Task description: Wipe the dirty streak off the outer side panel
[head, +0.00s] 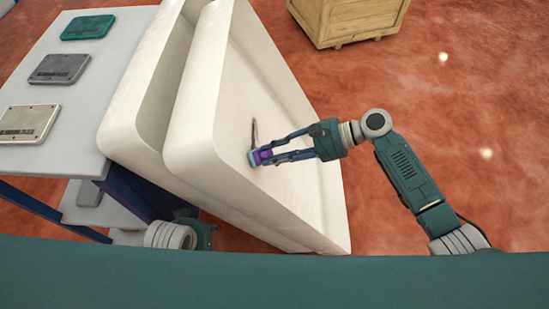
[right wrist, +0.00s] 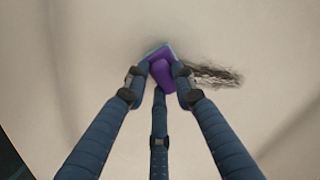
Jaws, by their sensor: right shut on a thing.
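The outer side panel (head: 285,110) is a large off-white panel with a rounded rim. A dark streak (head: 254,131) shows on it, just above the fingertips. My right gripper (head: 262,157) is shut on a small purple block with a teal face (head: 255,158), perhaps a sponge. In the right wrist view the block (right wrist: 162,72) is between the three fingers, at or very near the panel surface. The smudgy black streak (right wrist: 216,75) starts beside it and runs right. Part of my left arm shows at lower left, but its gripper fingers are not visible.
A second white panel (head: 150,100) stands close on the left. Beyond it is a light table (head: 65,110) carrying a teal plate (head: 88,27), a grey plate (head: 59,68) and a pale plate (head: 27,123). A wooden crate (head: 350,20) stands at the back. The reddish floor at right is clear.

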